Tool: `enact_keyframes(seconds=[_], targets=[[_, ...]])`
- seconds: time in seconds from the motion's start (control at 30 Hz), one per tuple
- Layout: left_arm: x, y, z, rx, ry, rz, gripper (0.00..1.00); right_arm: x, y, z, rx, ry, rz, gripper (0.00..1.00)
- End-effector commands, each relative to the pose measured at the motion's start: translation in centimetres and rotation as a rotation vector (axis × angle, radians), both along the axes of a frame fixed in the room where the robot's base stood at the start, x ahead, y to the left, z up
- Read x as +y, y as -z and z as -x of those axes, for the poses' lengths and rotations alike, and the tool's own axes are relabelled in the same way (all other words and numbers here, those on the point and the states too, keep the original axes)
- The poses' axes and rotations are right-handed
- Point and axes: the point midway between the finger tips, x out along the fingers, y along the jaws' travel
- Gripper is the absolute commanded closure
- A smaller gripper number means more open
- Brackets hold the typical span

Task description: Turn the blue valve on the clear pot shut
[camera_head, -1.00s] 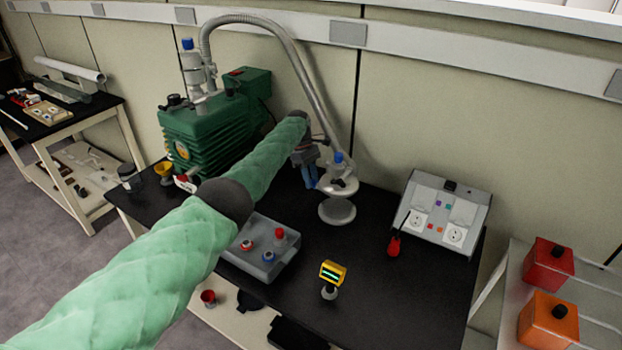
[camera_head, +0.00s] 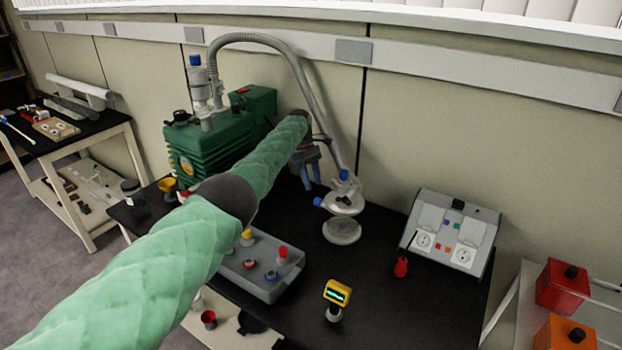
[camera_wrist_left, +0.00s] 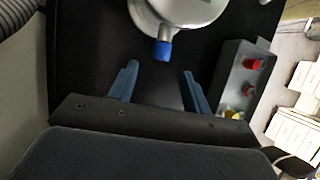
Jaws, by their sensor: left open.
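The clear pot (camera_head: 342,230) stands on the black bench below the end of a grey hose. A blue valve (camera_head: 320,201) sticks out from its side toward the left. In the left wrist view the pot (camera_wrist_left: 180,10) is cut off by the top edge, and the blue valve (camera_wrist_left: 164,50) points down toward my fingers. My left gripper (camera_head: 311,183) is open, with its blue fingers apart just above and left of the valve. In the left wrist view the gap of the gripper (camera_wrist_left: 160,74) is empty, with the valve just beyond the fingertips. My right gripper is not in view.
A second blue part (camera_head: 344,174) tops the pot near the hose (camera_head: 290,65). A green pump (camera_head: 205,150) stands behind my arm. A grey box with coloured knobs (camera_head: 262,285), a yellow gauge (camera_head: 337,292) and a socket box (camera_head: 450,240) share the bench.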

Motion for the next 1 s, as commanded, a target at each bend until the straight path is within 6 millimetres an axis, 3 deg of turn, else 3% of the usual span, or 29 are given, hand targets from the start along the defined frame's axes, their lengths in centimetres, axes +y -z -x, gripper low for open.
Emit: enact_keyframes(seconds=[0.3, 0.67, 0.87, 1.0], targets=[[0.2, -1.4, -0.6, 0.000, 0.002, 0.000, 0.51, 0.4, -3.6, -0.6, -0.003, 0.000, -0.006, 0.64], [0.3, -1.6, -0.6, 0.001, 0.001, 0.000, 0.51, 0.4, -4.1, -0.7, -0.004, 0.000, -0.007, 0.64], [0.3, -2.4, -0.6, 0.001, 0.001, 0.000, 0.51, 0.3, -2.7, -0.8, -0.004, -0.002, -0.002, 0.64], [0.3, -3.8, -0.6, 0.001, 0.001, 0.000, 0.51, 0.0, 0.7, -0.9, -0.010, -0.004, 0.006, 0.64]])
